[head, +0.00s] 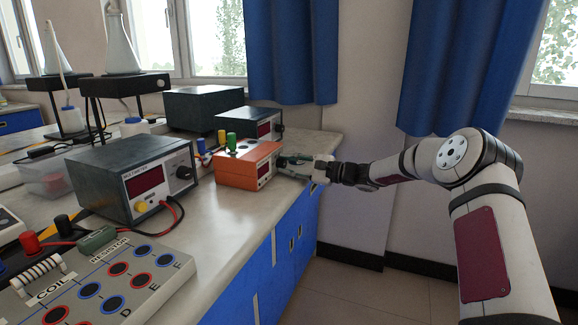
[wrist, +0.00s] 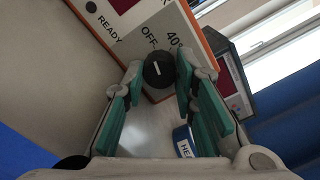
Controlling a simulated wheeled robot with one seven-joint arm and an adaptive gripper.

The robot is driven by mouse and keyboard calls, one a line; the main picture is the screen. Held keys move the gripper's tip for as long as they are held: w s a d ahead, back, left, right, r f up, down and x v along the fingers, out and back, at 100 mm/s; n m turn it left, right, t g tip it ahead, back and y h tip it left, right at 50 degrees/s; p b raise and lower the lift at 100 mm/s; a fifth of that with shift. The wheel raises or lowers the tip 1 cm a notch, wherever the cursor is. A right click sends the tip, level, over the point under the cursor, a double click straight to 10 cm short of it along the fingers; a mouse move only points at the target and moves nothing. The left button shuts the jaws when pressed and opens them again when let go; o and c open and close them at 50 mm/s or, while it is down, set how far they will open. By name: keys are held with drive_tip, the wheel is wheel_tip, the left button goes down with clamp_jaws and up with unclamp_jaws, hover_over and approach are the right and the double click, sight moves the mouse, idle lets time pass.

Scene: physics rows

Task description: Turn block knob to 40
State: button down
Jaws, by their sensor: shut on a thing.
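The orange block (head: 236,172) stands on the bench with its pale front panel facing my gripper (head: 297,165). In the wrist view the panel carries the labels READY, OFF and 40. The round black knob (wrist: 158,71) sits at the panel's lower edge, with a short white line on its face. The line appears to point nearer to OFF than to 40. My gripper (wrist: 160,78) has its green-padded fingers on either side of the knob and is shut on it. In the head view the knob is hidden by the fingers.
A multimeter (head: 130,180) with red and black leads stands left of the block. Another dark meter (head: 252,122) stands behind it. A circuit board (head: 110,290) lies at the front of the bench (head: 215,215). The floor right of the bench is clear.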

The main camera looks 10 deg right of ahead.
drive_tip(key=shift+m+p, duration=0.3)
drive_tip(key=shift+p, duration=0.25)
drive_tip(key=m+p, duration=0.3)
drive_tip(key=p, duration=0.1)
drive_tip(key=shift+r+m, duration=0.1)
drive_tip(key=shift+m, duration=0.2)
drive_tip(key=m+p, duration=0.3)
drive_tip(key=m, duration=0.2)
drive_tip(key=shift+f+m, duration=0.2)
drive_tip(key=shift+m, duration=0.2)
drive_tip(key=c, duration=1.6)
unclamp_jaws()
drive_tip(key=shift+o, duration=0.2)
drive_tip(key=shift+d, duration=0.1)
drive_tip(key=v, duration=1.2)
